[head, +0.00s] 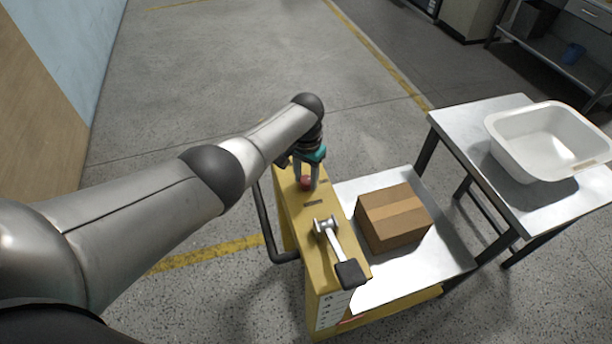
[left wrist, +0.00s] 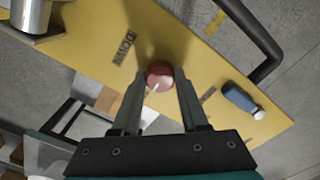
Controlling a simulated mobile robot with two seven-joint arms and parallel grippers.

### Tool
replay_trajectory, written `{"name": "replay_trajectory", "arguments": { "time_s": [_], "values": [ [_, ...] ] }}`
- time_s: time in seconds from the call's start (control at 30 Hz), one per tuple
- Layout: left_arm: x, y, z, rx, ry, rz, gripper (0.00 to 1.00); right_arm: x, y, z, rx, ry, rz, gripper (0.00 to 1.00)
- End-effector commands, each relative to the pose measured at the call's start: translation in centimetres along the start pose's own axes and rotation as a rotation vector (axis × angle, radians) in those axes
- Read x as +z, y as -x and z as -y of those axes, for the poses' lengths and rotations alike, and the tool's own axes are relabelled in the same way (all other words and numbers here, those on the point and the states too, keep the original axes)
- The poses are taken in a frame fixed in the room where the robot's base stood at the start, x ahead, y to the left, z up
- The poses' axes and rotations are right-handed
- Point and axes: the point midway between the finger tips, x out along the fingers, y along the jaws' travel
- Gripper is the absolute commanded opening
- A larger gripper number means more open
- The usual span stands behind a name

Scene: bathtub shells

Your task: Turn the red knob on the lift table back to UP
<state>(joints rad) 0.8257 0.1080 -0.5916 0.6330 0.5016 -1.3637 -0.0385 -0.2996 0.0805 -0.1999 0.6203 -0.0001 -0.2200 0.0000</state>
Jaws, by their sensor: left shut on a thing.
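The yellow lift table (head: 289,222) stands in the middle of the head view with the red knob (head: 306,183) on top of its housing. My left gripper (head: 306,176) reaches down onto the knob from above. In the left wrist view its two fingers (left wrist: 160,80) stand on either side of the red knob (left wrist: 159,72) and are shut on it. A white mark shows on the knob's near side. A DOWN label (left wrist: 124,48) lies beside the knob; a second label (left wrist: 208,95), too blurred to read, lies on the other side. My right gripper is not in view.
A lever with a black grip (head: 350,273) stands on the housing near the knob. A cardboard box (head: 393,218) sits on the metal platform (head: 445,262). A side table (head: 470,125) with a white tub (head: 545,165) stands to the right. A black handle (head: 268,230) juts out left.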

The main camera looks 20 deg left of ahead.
Motion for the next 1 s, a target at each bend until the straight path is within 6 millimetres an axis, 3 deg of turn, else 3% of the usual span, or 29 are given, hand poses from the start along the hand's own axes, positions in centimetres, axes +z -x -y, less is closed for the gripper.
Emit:
{"name": "replay_trajectory", "arguments": {
  "time_s": [0.1,0.13,0.37,0.73,1.0],
  "values": [
    [-0.1,0.1,0.0,0.0,0.001,-0.003,0.0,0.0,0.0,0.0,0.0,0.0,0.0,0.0],
    [-0.1,0.1,0.0,0.0,0.001,-0.003,0.46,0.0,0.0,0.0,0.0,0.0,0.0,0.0],
    [-0.1,0.1,0.0,0.0,0.0,-0.002,0.72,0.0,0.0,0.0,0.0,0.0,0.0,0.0],
    [-0.1,0.6,0.0,0.0,0.0,-0.002,0.74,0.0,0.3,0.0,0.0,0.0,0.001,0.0],
    [-0.1,4.5,0.0,0.001,-0.001,-0.005,0.74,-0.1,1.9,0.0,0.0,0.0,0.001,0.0]
  ]
}}
